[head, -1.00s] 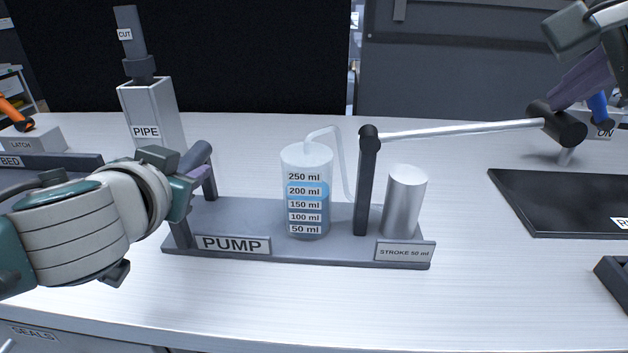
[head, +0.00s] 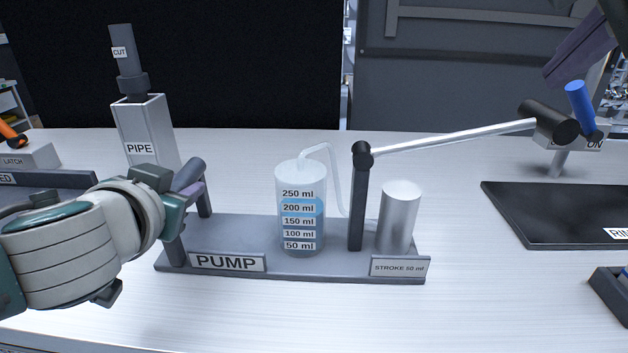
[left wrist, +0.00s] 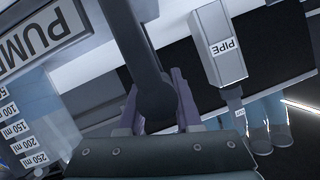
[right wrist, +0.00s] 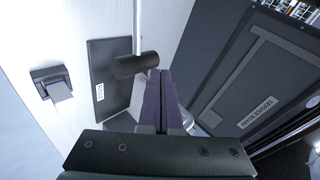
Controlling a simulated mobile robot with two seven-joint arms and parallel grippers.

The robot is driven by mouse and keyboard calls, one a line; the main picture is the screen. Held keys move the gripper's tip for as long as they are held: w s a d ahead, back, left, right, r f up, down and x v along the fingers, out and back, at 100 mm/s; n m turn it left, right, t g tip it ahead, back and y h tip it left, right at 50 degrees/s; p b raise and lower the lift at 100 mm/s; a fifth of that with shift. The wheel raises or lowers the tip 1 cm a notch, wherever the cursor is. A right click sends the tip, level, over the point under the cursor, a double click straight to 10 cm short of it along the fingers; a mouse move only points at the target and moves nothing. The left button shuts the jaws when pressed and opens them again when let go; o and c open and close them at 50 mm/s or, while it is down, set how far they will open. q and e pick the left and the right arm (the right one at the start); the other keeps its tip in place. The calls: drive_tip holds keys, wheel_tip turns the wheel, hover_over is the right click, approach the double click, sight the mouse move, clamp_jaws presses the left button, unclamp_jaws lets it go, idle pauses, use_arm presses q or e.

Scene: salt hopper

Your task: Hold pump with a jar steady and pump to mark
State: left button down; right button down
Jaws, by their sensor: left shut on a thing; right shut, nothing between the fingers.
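The grey pump base (head: 345,269), labelled PUMP and STROKE 50 ml, stands on the bench. My left gripper (head: 192,192) is shut on the dark handle (head: 204,206) at its left end; the left wrist view shows this handle (left wrist: 153,98) between the fingers. The clear jar (head: 301,172) stands upright on the base, blue liquid reaching about the 200 ml label. The pump lever (head: 450,137) slopes up rightward to a black grip (head: 548,121). My right gripper (head: 556,76) is shut and empty above the grip, apart from it. The right wrist view shows its closed fingers (right wrist: 160,98) near the grip (right wrist: 137,65).
A pipe block (head: 147,128) stands behind left. A dark mat (head: 560,212) lies at right, with a dark box (head: 612,290) in front. A blue handle (head: 580,104) marked ON is beyond the lever grip. The bench front is clear.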

use_arm(q)
drive_tip(key=shift+s+f, duration=0.2)
drive_tip(key=shift+f, duration=0.3)
drive_tip(key=c, duration=0.9)
unclamp_jaws()
drive_tip(key=shift+c, duration=0.2)
drive_tip(key=shift+o, duration=0.7)
drive_tip(key=shift+s, duration=0.15)
drive_tip(key=shift+o, duration=1.4)
drive_tip(key=shift+r, duration=0.2)
drive_tip(key=shift+r, duration=0.1)
